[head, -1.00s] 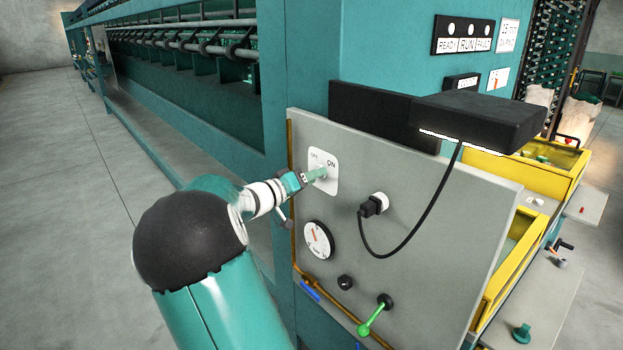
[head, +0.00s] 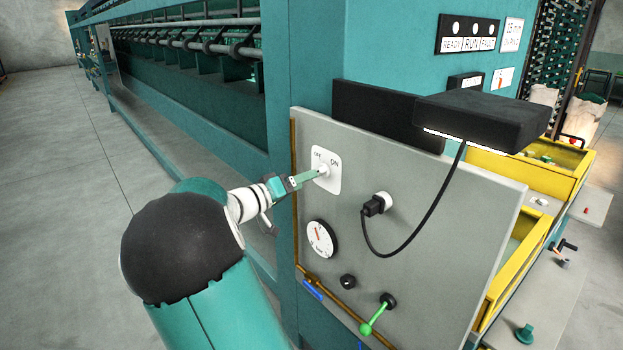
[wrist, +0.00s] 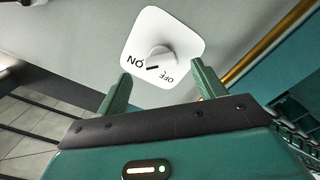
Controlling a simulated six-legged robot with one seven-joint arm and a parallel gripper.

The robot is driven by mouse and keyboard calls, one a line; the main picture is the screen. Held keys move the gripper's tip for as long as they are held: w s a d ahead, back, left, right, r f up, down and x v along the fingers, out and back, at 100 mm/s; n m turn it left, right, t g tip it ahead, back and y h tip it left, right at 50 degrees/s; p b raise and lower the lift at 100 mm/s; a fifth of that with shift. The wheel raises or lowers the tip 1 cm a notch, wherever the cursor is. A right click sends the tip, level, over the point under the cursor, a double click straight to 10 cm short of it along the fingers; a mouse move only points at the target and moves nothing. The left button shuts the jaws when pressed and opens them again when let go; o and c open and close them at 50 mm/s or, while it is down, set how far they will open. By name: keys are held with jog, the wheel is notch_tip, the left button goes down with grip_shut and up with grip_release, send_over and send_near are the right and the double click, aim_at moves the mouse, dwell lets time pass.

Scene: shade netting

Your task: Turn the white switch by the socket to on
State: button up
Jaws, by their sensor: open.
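The white switch (head: 323,170) is a round knob on a white plate marked OFF and ON, mounted on the grey panel (head: 440,235). In the wrist view the knob (wrist: 161,55) has a dark pointer mark on the side between the two labels; I cannot tell for sure which label it favours. My gripper (head: 311,176) is open at the plate's left edge in the head view. In the wrist view its green fingers (wrist: 161,68) stand apart on either side of the knob, with no contact visible. A black plug sits in the socket (head: 382,199) right of the switch.
A black box (head: 485,120) overhangs the panel's upper right, with a black cable (head: 425,215) looping to the plug. A gauge (head: 320,238), a black knob (head: 347,281) and a green lever (head: 375,315) lie below. Yellow bins (head: 520,245) stand to the right.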

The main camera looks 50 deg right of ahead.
jog(key=v, duration=0.9)
jog(key=shift+d, duration=0.1)
jog(key=s+a+f+n+t+y, duration=0.35)
jog(key=s+a+f+y, duration=0.25)
jog(key=s+a+y, duration=0.45)
jog(key=s+a+n+t+y, duration=0.3)
jog(key=a+n, duration=0.1)
jog(key=a, duration=0.8)
jog(key=s+a+r+n+t+y, duration=0.1)
jog(key=s+a+n+t+y, duration=0.2)
jog(key=a, duration=0.9)
jog(key=shift+a+r+n+y, duration=0.15)
jog(key=shift+a+n+y, duration=0.1)
jog(key=shift+n+y, duration=0.35)
jog(key=shift+s, duration=0.15)
jog(key=shift+c, duration=0.4)
